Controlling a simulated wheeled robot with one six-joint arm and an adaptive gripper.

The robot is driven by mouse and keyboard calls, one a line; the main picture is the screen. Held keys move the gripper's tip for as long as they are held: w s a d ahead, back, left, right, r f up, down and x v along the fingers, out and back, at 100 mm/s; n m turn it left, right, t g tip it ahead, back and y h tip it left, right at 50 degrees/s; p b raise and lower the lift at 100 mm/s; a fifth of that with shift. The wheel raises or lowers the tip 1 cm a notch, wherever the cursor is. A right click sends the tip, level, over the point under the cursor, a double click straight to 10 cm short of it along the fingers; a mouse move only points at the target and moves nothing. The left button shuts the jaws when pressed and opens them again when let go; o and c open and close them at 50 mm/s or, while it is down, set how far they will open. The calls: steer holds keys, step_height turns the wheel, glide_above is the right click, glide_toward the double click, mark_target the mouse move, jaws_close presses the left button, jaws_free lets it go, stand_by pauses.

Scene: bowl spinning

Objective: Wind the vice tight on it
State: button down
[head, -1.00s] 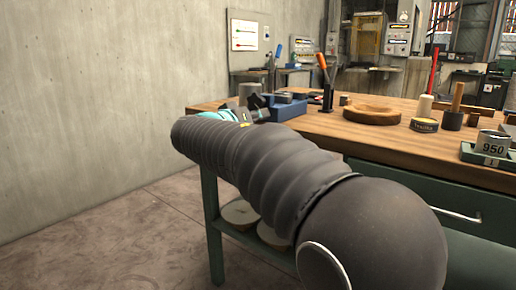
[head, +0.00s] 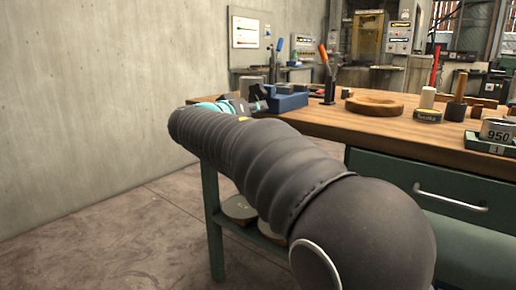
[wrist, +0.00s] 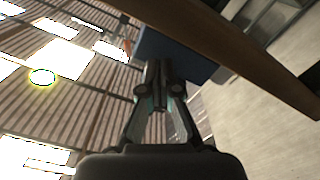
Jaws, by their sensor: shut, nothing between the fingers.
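The blue vice (head: 284,102) sits at the left end of the wooden bench top in the head view, partly behind my arm's end. A blue block, likely the vice body, shows in the wrist view (wrist: 190,58) just beyond my fingertips. My gripper (wrist: 158,68) is shut and empty, its fingers together in front of the blue block; I cannot tell whether they touch it. In the head view my gripper (head: 258,98) is small and dark beside the vice. I cannot make out the vice's handle or what its jaws hold.
The bench edge (wrist: 245,50) crosses the wrist view at upper right, close to my gripper. On the bench stand an orange-handled tool (head: 327,80), a wooden ring (head: 374,105), a mallet (head: 456,98) and a can marked 950 (head: 497,131). The floor at left is clear.

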steer(key=shift+w+a+f+b, duration=0.3)
steer(key=shift+f+b, duration=0.1)
steer(key=shift+b, duration=0.45)
steer(key=shift+w+a+f+b, duration=0.1)
steer(key=shift+w+a+b, duration=0.15)
steer(key=shift+a+b, duration=0.25)
steer(key=shift+w, duration=0.1)
steer(key=shift+b, duration=0.3)
steer(key=shift+f+b, duration=0.35)
steer(key=shift+b, duration=0.2)
steer(key=v, duration=0.6)
steer(key=shift+a, duration=0.1)
stand_by(0.3)
